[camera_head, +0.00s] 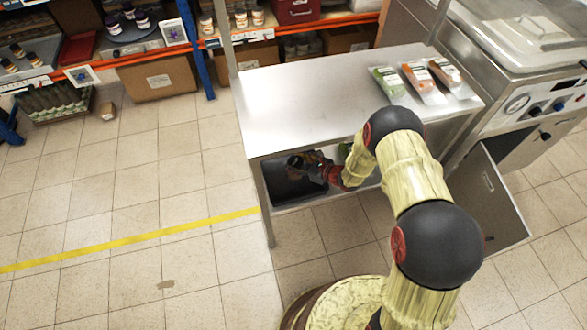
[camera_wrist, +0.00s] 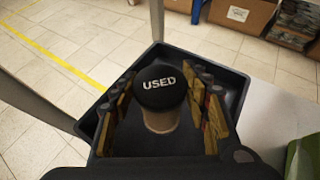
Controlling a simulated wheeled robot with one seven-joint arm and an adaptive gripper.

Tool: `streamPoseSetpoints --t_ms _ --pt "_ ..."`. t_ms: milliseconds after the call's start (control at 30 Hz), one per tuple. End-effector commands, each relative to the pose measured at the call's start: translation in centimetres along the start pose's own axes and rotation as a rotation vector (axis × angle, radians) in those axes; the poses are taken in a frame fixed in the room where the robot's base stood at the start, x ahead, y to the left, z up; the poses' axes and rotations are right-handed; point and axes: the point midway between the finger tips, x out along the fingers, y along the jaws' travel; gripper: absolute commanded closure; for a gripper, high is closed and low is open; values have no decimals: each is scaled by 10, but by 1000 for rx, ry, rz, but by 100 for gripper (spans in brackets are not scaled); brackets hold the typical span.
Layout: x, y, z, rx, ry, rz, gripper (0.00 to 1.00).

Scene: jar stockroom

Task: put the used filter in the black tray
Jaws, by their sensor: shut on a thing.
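The used filter (camera_wrist: 161,88) is a short cylinder with a black top marked "USED" and a brownish lower body. It stands between the fingers of my gripper (camera_wrist: 164,108), which is shut on it. The black tray (camera_wrist: 236,92) surrounds it in the wrist view; the filter is over or inside the tray, and I cannot tell if its base touches the floor. In the head view the black tray (camera_head: 285,190) sits on the lower shelf under the steel table, with my gripper (camera_head: 308,168) at it. The filter is not clear there.
A green item (camera_wrist: 302,158) lies right of the tray. Several packets (camera_head: 424,82) lie on the table top. An open door (camera_head: 492,195) hangs at right.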

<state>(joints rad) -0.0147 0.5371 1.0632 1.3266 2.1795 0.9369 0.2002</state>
Motion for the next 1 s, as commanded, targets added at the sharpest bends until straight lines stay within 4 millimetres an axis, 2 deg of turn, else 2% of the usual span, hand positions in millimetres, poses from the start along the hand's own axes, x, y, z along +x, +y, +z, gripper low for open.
streamPoseSetpoints --t_ms 200,400,800,833,1000 --pt "16 1 -6 -1 -1 1 98" --pt "28 0 -31 0 -1 -1 98" --pt "30 0 -34 -1 -2 -1 98" --pt "30 0 -34 -1 -1 -1 53" --pt "29 0 -33 -1 -1 -1 43"
